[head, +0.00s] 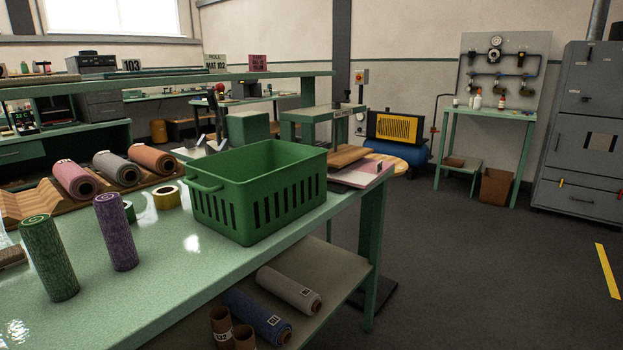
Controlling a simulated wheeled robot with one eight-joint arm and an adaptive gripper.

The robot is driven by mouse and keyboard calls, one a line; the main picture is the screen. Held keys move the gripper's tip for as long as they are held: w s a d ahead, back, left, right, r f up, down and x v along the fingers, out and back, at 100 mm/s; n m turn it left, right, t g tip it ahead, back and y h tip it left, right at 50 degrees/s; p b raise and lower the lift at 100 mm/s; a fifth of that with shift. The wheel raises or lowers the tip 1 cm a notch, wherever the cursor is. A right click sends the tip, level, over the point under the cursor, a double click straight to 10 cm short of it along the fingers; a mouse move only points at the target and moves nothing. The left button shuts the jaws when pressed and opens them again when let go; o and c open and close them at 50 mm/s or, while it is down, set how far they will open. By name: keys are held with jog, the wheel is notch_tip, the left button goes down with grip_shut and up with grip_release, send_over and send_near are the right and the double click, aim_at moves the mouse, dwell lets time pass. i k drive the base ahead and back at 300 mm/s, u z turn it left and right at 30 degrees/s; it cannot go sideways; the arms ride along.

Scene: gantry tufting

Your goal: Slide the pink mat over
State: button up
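A pink rolled mat (75,178) lies on a wavy wooden rack (28,205) at the left of the green workbench. A grey roll (117,167) and an orange-brown roll (153,161) lie beside it to the right. A green roll (48,258) and a purple roll (115,232) stand upright on the bench in front of the rack. A flat pink-topped piece (372,171) lies at the bench's far right end; I cannot tell whether it is a mat. My gripper is not in view.
A green slotted crate (262,190) stands on the bench, its inside mostly hidden. A yellow tape roll (167,197) and a green one (129,211) lie left of it. A grey roll (288,290) and a blue roll (257,316) lie on the lower shelf. The floor at right is open.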

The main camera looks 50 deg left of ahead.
aim_at(361, 173)
jog(key=u, duration=2.15)
jog(key=k, duration=1)
jog(key=z, duration=0.8)
jog(key=i, duration=1.3)
